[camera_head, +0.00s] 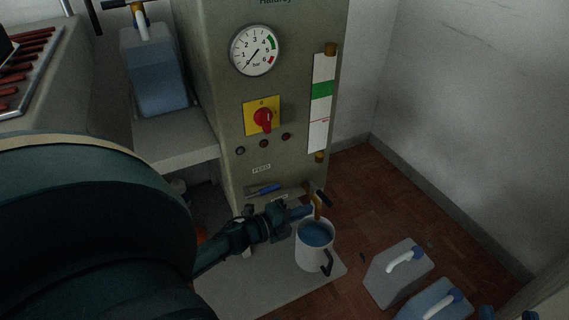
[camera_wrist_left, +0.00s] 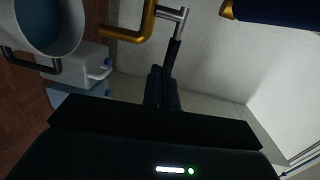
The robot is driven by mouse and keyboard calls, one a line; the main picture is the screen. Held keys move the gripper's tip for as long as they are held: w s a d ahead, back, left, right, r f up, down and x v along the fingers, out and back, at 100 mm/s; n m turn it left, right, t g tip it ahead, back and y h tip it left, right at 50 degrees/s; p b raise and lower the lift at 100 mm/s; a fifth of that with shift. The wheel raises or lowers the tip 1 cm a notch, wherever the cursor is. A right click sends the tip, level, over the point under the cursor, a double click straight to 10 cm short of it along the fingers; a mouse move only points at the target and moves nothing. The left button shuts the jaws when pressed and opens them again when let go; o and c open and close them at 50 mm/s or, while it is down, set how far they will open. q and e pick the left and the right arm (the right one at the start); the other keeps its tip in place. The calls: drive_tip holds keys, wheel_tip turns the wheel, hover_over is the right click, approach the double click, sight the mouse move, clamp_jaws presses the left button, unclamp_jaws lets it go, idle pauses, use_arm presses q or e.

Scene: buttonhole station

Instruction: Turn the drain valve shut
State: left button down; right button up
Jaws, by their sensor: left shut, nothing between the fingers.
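The drain valve (camera_head: 318,203) is a brass tap low on the front of the machine. Its black lever (camera_head: 323,197) slants down to the right in the head view. In the left wrist view the brass spout (camera_wrist_left: 146,27) has a silver stem, and the black lever (camera_wrist_left: 173,54) hangs from it. My left gripper (camera_head: 305,210) is shut and empty, just left of the tap. In the left wrist view its fingertips (camera_wrist_left: 162,72) are close to the lever's end; I cannot tell whether they touch. My right gripper is not in view.
A white jug (camera_head: 313,258) with bluish liquid stands under the tap on a pale plate (camera_head: 280,287). Canisters (camera_head: 391,280) stand on the floor at the right. A pressure gauge (camera_head: 254,50) and a red knob (camera_head: 263,119) are higher on the machine.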

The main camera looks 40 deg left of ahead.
use_arm(q)
drive_tip(key=shift+w+d+r, duration=0.2)
drive_tip(key=shift+w+d, duration=0.05)
drive_tip(key=shift+w, duration=0.5)
drive_tip(key=shift+w+d+r, duration=0.15)
drive_tip(key=shift+w+d, duration=0.05)
drive_tip(key=shift+w, duration=0.5)
use_arm(e)
drive_tip(key=shift+r, duration=0.1)
